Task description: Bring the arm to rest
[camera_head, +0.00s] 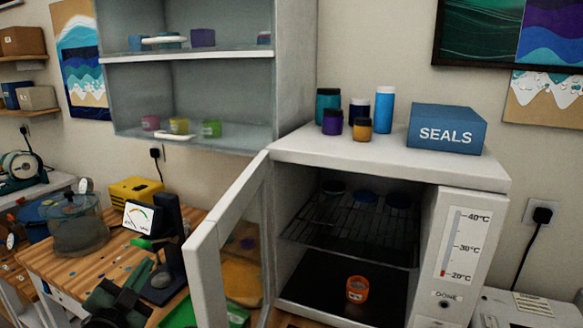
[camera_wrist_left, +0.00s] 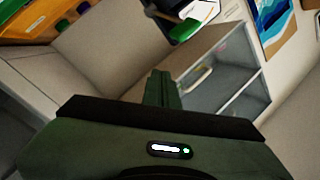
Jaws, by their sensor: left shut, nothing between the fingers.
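My left gripper (camera_head: 128,290) shows at the bottom left of the head view, dark green, in front of the wooden bench. In the left wrist view its two fingers (camera_wrist_left: 162,88) are together with nothing between them. The wrist view is tilted, with a shelf cabinet beyond the fingers. My right gripper is in neither view.
A white oven (camera_head: 390,165) stands open, its door (camera_head: 227,235) swung out to the right of my left gripper. An orange jar (camera_head: 357,289) sits inside on the floor. A black stand with a gauge (camera_head: 139,218) and a clear pot (camera_head: 78,228) are on the bench.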

